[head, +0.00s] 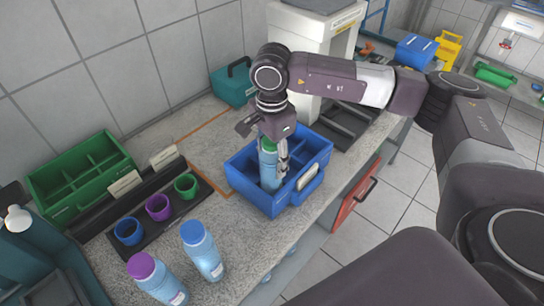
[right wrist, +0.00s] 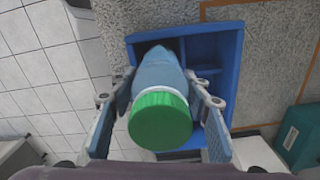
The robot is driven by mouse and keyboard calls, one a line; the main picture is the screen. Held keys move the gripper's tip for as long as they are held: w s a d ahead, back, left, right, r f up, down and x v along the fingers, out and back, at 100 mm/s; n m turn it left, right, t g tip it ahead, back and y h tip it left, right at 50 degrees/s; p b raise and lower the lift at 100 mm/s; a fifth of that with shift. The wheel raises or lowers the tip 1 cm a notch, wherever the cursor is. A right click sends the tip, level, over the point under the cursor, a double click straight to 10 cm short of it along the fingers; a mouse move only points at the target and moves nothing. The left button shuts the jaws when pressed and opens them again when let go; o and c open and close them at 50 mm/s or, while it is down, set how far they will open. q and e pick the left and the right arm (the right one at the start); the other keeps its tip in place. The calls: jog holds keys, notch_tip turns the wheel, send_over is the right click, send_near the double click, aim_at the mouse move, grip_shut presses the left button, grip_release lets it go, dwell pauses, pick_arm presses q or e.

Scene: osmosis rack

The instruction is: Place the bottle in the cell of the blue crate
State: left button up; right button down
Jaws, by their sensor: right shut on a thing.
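The blue crate (head: 247,187) stands on the counter, with its divided cells showing in the right wrist view (right wrist: 236,70). My right gripper (head: 272,155) points down over the crate, shut on a light blue bottle (head: 268,172) with a green cap. In the right wrist view the bottle (right wrist: 160,75) lies between the two fingers, cap toward the camera, with its lower end inside the crate's outline, over the larger left cell. Whether its base touches the crate floor is hidden. My left gripper is not in view.
A blue-capped bottle (head: 201,250) and a purple-capped bottle (head: 157,278) stand at the counter's front. A dark strip holds blue, purple and green cups (head: 186,186). A divided green crate (head: 83,178) is at left; a teal box (head: 232,84) stands behind the blue crate.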

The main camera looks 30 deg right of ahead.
jog(key=shift+f, duration=0.1)
jog(key=c, duration=1.1)
grip_release()
jog(key=shift+r, duration=0.3)
notch_tip(320, 180, up, 11)
jog(key=b, duration=0.3)
jog(key=shift+f+b, duration=0.15)
jog(key=shift+b, duration=0.25)
jog(key=shift+r, duration=0.55)
